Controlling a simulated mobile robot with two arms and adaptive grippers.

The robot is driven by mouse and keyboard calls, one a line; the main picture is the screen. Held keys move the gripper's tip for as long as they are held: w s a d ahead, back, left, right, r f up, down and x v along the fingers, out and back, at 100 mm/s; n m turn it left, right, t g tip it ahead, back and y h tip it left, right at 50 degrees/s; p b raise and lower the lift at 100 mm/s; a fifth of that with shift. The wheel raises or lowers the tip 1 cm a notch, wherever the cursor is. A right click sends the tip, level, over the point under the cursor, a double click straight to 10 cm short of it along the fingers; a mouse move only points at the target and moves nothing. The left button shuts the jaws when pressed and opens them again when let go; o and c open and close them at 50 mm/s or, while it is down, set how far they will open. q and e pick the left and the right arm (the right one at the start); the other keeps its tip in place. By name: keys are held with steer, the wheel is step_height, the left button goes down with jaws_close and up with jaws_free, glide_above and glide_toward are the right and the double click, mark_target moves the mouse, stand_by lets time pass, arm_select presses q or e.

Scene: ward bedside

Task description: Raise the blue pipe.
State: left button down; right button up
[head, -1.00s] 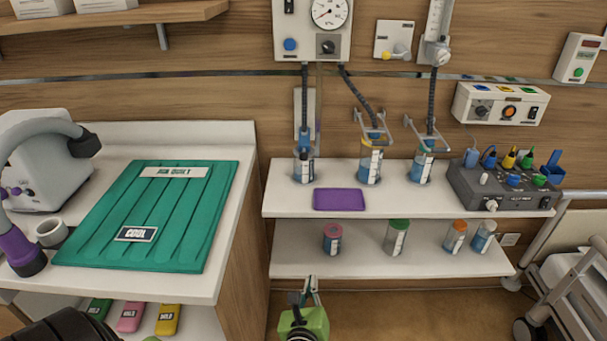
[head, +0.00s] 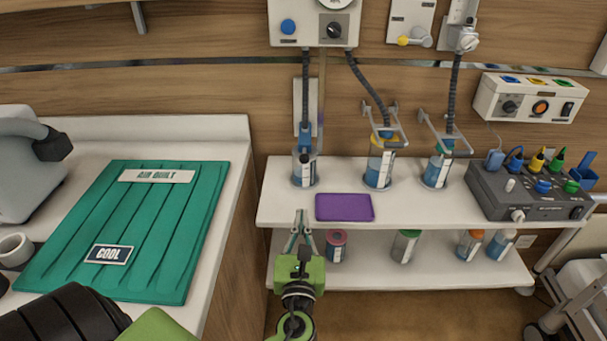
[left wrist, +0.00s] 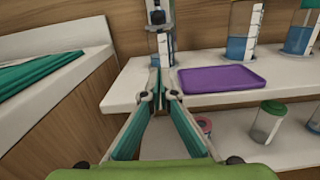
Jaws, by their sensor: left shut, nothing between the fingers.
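A blue pipe end (head: 305,137) hangs at the bottom of a dark ribbed hose and goes down into the left clear jar (head: 304,170) on the upper shelf. In the left wrist view this jar (left wrist: 162,45) stands straight beyond my fingertips, with the pipe's dark end above it. My left gripper (head: 300,214) is shut and empty, in front of the upper shelf's front edge and below the jar. Its fingertips (left wrist: 156,76) come together in the left wrist view and look apart from the jar. My right gripper is not in view.
A purple tray (head: 344,207) lies right of the jar on the upper shelf (head: 410,208). Two more jars with hoses, a middle one (head: 380,168) and a right one (head: 437,168), stand behind it. A grey control box (head: 530,190) is at right. A counter with a green panel (head: 130,230) is at left.

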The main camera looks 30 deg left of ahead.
mark_target(305, 156)
arm_select(q)
steer(key=p+x, duration=0.2)
steer(key=x, duration=0.8)
steer(key=shift+w+a, duration=0.25)
steer(key=shift+w, duration=0.05)
step_height(305, 156, up, 3)
steer(key=shift+f+p, duration=0.1)
steer(key=shift+p, duration=0.8)
steer(key=shift+r, duration=0.45)
steer(key=shift+w, duration=0.15)
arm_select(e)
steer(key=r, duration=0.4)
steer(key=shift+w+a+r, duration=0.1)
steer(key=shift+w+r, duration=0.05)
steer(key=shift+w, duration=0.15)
